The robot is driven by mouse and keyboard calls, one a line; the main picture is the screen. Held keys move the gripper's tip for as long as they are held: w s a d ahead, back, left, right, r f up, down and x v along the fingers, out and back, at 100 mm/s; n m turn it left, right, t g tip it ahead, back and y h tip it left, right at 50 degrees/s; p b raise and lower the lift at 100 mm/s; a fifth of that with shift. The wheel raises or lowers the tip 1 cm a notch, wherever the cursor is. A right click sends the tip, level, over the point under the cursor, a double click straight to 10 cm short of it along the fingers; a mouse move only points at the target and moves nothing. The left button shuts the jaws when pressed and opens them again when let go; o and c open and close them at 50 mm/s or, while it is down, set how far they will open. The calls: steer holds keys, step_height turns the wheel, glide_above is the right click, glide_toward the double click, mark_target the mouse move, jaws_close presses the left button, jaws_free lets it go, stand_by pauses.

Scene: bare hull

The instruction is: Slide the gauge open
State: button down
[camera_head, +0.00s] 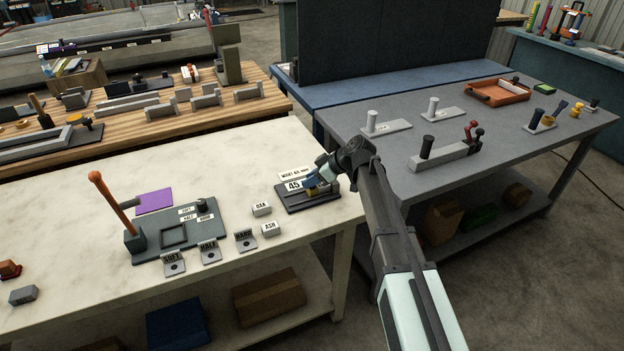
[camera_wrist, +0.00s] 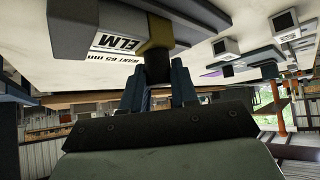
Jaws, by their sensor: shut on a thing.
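The gauge (camera_head: 293,206) is a low dark base near the right end of the white bench, with a plate reading 45 and a card marked WANT 65 mm (camera_head: 296,173) behind it. My gripper (camera_head: 314,186) reaches over it from the right. In the wrist view my gripper (camera_wrist: 157,72) has its blue fingers shut on a dark knob (camera_wrist: 157,68) joined to an olive-yellow slider piece (camera_wrist: 159,36). A grey block labelled ELM (camera_wrist: 85,35) is beside that piece. Whether they touch is unclear. My wrist hides part of the gauge in the head view.
Small blocks OAK (camera_head: 262,208) and ASH (camera_head: 270,229) stand left of the gauge. Further left is a dark press plate (camera_head: 200,220) with an orange lever (camera_head: 112,200). The grey table (camera_head: 390,150) lies right, across a gap that my arm spans.

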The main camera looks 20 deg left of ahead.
steer(key=shift+s+a, duration=1.7)
steer(key=c, duration=0.9)
jaws_free()
steer(key=v, duration=1.4)
